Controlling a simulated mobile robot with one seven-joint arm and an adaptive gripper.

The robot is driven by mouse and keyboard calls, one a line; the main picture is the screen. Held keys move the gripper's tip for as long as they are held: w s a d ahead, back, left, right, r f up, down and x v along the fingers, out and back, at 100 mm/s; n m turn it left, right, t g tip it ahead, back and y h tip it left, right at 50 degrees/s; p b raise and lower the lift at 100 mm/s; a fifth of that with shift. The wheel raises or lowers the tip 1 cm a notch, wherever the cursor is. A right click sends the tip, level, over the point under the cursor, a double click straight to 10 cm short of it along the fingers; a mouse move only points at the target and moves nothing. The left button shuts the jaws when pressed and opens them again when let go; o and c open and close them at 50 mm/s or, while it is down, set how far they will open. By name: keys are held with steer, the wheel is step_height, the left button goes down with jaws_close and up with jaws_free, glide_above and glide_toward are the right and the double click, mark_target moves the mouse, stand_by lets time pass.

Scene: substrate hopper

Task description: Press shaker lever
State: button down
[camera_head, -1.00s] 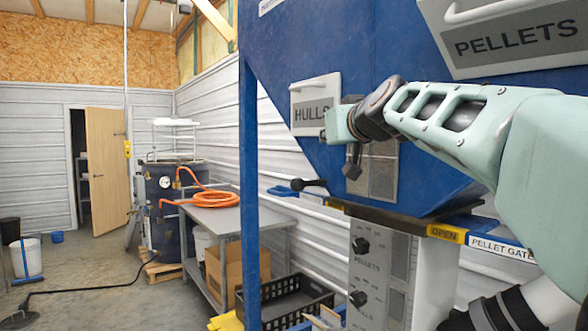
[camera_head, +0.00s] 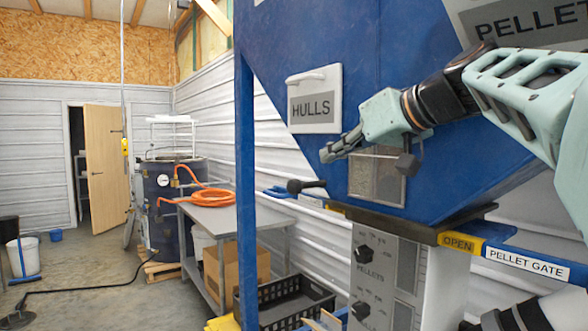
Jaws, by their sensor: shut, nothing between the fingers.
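A black lever with a ball knob (camera_head: 294,186), which looks like the shaker lever, sticks out to the left beside the lower part of the blue hopper (camera_head: 400,60). Its inner end shows near the hopper's sloping edge. My gripper (camera_head: 326,154) is shut and empty. In the picture it is above and slightly right of the knob, with a visible gap between them. It points left and slightly down, in front of the hopper's lower face. I cannot tell the gap in depth.
The HULLS panel (camera_head: 314,98) is above my gripper. A small window (camera_head: 376,178) is behind and below it. The blue post (camera_head: 246,200) stands left of the lever. The PELLET GATE bar (camera_head: 525,262) and control box (camera_head: 385,270) are lower right.

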mark_target(297, 182)
stand_by(0.4)
steer(key=p+x, duration=0.1)
steer(key=x, duration=0.9)
steer(key=shift+p, duration=0.35)
steer(key=shift+s+a+f, duration=0.1)
step_height(297, 182, down, 2)
steer(key=b, duration=0.4)
steer(key=shift+s+a+f+n, duration=0.15)
steer(key=shift+n, duration=0.25)
step_height(297, 182, down, 3)
steer(key=n+t+h+b, duration=0.1)
steer(key=b, duration=0.4)
steer(key=shift+n+h+b, duration=0.3)
step_height(297, 182, up, 11)
steer(key=shift+f, duration=0.15)
